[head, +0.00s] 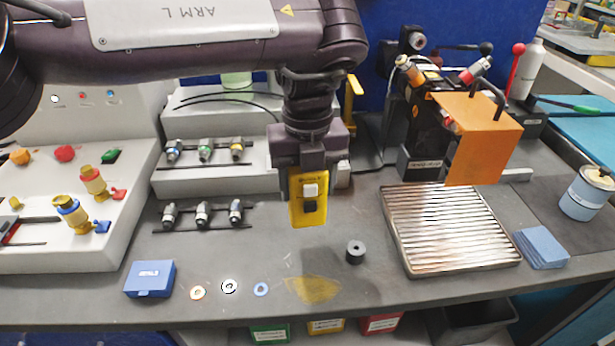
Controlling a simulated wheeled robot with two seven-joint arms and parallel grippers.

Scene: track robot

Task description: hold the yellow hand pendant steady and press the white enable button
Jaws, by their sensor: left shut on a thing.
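The yellow hand pendant (309,222) is upright in the head view, near the middle of the workbench, with its face towards me. Its white enable button (310,190) is in the upper part of the face, and a black button (310,207) sits just below it. My left gripper (312,178) comes down from above and is shut on the pendant's upper part. Its fingers are at the pendant's sides, partly hidden. I cannot tell whether the pendant's lower end touches the bench. My right gripper is not in view.
A ribbed metal tray (452,232) and an orange plate (478,138) stand to the right. A black cylinder (355,252) stands in front, right of the pendant. A blue box (149,279) and several rings lie along the front edge. Connectors on racks (203,214) stand to the left.

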